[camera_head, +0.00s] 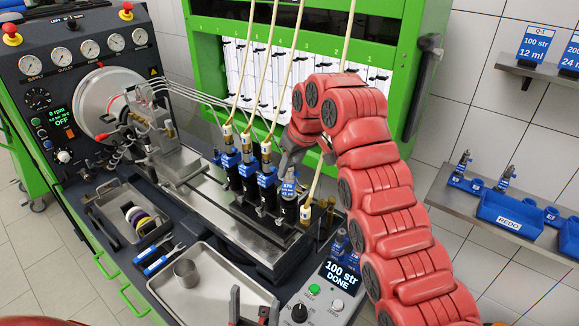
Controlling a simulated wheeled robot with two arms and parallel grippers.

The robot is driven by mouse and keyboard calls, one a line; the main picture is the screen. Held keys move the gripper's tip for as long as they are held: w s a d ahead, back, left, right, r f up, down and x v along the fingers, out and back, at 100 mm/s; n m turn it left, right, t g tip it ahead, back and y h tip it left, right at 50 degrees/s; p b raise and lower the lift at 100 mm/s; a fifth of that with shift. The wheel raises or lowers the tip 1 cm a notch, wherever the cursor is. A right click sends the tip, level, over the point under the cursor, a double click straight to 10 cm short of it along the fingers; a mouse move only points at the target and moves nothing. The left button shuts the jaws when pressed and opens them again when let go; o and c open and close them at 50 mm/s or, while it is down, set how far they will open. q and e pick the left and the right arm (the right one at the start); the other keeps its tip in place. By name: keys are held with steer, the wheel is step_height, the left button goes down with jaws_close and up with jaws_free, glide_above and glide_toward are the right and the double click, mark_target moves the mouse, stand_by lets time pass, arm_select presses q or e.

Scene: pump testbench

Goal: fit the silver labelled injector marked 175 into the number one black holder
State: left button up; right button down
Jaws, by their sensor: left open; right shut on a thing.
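Several injectors with blue labels stand upright in a row of black holders on the bench rail. The front injector (289,188) has a blue label that seems to end in 75; it stands upright in or over the front black holder (288,212). My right gripper (288,163) is at its top and shut on it; the fingertips are partly hidden by my red arm. I cannot tell how deep the injector sits, nor read the holder's number. My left gripper (252,308) is open and empty at the bottom edge, over the front of the metal tray.
A hose end (305,213) hangs loose beside the front holder; other hoses run to the injectors behind. A metal tray (205,262) holds a cup (187,272). A control box (328,285) reads "100 str DONE". A shelf (470,215) with blue bins is at right.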

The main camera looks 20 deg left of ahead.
steer(key=shift+f+b, duration=0.5)
steer(key=shift+f, duration=0.05)
stand_by(0.4)
steer(key=c, duration=0.9)
jaws_free()
steer(key=shift+v, duration=2.8)
steer(key=shift+p+v, duration=0.3)
steer(key=shift+v, duration=2.4)
